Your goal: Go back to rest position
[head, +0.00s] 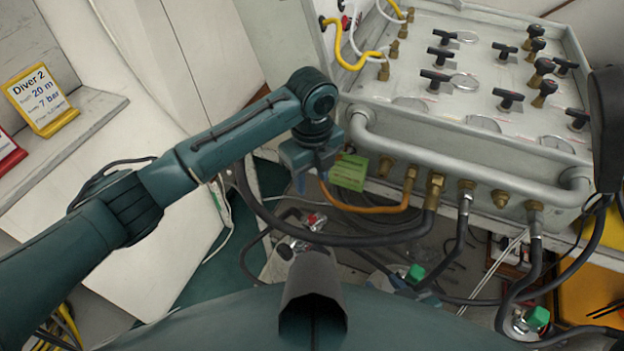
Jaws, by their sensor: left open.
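My left arm comes in from the left, and its gripper (311,180) points down just left of the panel's front edge. Its jaws are open, with a blue fingertip showing, and I see nothing held between them. The grey air panel (455,125) fills the upper right, with black-handled valves, round gauges and a tubular front rail. A green tag (349,171) hangs right beside my left gripper, near an orange hose (370,208). I cannot tell whether the gripper touches the tag. My right gripper is not in view.
Black hoses (350,238) run from brass fittings under the panel to cylinder valves with green caps (537,317) below. A yellow "Diver 2" sign (41,100) stands on a ledge at the left.

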